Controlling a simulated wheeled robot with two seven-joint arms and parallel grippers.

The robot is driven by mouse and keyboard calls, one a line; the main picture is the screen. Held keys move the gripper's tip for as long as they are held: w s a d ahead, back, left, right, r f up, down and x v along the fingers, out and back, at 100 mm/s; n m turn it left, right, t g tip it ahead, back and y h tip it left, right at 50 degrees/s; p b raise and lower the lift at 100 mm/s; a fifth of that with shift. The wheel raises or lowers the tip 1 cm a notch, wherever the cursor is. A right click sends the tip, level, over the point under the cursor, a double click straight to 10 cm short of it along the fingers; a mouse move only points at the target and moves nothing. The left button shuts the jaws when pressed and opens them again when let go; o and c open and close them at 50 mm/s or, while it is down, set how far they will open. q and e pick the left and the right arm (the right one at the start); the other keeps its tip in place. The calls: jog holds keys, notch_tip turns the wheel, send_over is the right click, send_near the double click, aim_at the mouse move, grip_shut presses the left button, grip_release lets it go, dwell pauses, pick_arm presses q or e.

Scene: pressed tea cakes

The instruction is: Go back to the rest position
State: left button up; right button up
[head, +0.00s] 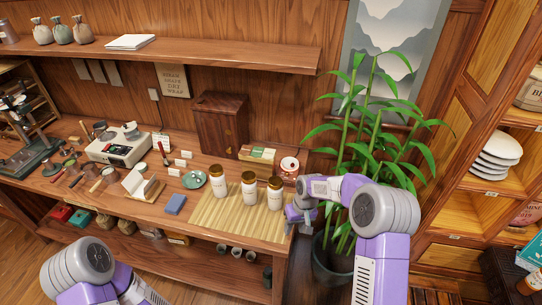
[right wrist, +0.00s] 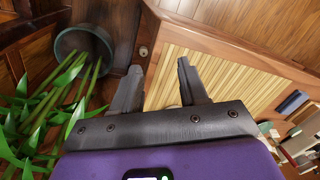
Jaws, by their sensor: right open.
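My right gripper (head: 297,222) is at the right front corner of the wooden counter, beside the bamboo mat (head: 212,222). Its two fingers stand apart with nothing between them in the right wrist view (right wrist: 156,68). Three white jars with brown lids stand on the mat: a left jar (head: 218,187), a middle jar (head: 249,194) and a right jar (head: 275,198). The right jar is the nearest to my right gripper, and a gap shows between them. My left arm is at the bottom left, and its gripper is out of view.
A potted plant (head: 368,130) stands close behind my right arm; its pot (right wrist: 84,50) is near the gripper. A blue block (head: 175,204), a green dish (head: 194,179) and a wooden cabinet (head: 222,122) are on the counter. Shelves with plates (head: 497,150) are at the right.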

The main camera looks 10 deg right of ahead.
jog(key=shift+y, duration=0.5)
jog(key=s+a+f, duration=0.1)
jog(key=f, duration=0.1)
jog(key=s+a+f, duration=0.1)
jog(key=s+f, duration=0.1)
jog(key=s+a+f, duration=0.1)
jog(key=f, duration=0.1)
jog(key=shift+s+a+f, duration=0.15)
jog(key=shift+s+a, duration=0.1)
jog(key=shift+s, duration=0.1)
jog(key=s+a+f+m, duration=0.1)
jog(key=s+a+f, duration=0.15)
jog(key=s, duration=0.45)
jog(key=s+a+f+m+y, duration=0.1)
jog(key=s+a+f, duration=0.15)
jog(key=s, duration=0.35)
jog(key=s+a+f+m, duration=0.1)
jog(key=s+a+f, duration=0.1)
jog(key=s+f, duration=0.35)
jog(key=shift+t, duration=0.3)
jog(key=f+b, duration=0.1)
jog(key=s+f+b, duration=0.1)
jog(key=b, duration=0.1)
jog(key=f+b, duration=0.1)
jog(key=b, duration=0.1)
jog(key=shift+s+f, duration=0.35)
